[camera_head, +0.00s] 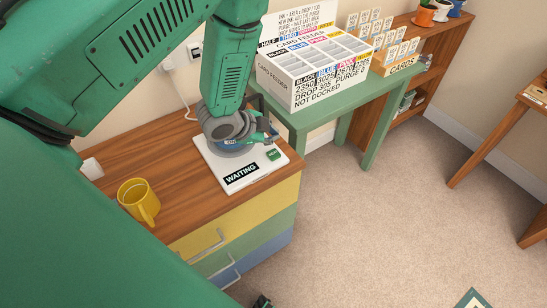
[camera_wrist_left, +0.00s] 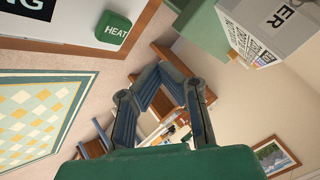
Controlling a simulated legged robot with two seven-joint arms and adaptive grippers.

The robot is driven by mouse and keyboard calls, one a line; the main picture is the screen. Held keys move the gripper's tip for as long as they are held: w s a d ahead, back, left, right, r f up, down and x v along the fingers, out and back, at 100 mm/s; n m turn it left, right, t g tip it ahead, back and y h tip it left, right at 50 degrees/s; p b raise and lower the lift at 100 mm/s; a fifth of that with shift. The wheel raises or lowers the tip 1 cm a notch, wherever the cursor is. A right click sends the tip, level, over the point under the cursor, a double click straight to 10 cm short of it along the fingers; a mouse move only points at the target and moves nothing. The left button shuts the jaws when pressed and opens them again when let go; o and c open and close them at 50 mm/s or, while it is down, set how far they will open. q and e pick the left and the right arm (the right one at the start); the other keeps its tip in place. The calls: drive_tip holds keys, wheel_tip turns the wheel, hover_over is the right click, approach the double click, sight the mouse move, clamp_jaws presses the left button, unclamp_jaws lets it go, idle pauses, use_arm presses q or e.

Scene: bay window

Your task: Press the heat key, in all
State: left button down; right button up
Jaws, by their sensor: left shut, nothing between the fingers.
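The heat key is a green button (camera_head: 273,155) on the right part of a white panel (camera_head: 212,160) that lies on the wooden top of a cabinet. The panel also bears a black label reading WAITING (camera_head: 241,173). In the left wrist view the key (camera_wrist_left: 113,28) shows the word HEAT, at the upper left. My left gripper (camera_head: 273,134) is over the panel's far part, just behind the key in the head view. Its fingers (camera_wrist_left: 156,70) are shut and empty, and appear apart from the key. My right gripper cannot be made out.
A yellow mug (camera_head: 139,202) stands on the cabinet left of the panel. A card feeder box (camera_head: 310,68) stands on a green table (camera_head: 379,103) behind. A wooden shelf (camera_head: 413,84) is farther right. The carpet (camera_head: 390,220) at right is largely clear.

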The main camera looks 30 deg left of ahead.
sight(273, 153)
use_arm(q)
drive_tip(key=f+b, duration=0.1)
drive_tip(key=f, duration=0.1)
drive_tip(key=f+b, duration=0.1)
drive_tip(key=f, duration=0.1)
drive_tip(key=shift+d+f+b, duration=0.2)
drive_tip(key=shift+f+b, duration=0.15)
drive_tip(key=shift+a, duration=0.1)
idle(1.0)
drive_tip(key=shift+f, duration=0.35)
drive_tip(key=shift+f+b, duration=0.4)
drive_tip(key=shift+f, duration=0.05)
idle(0.5)
drive_tip(key=shift+r, duration=0.15)
drive_tip(key=shift+r+p, duration=0.8)
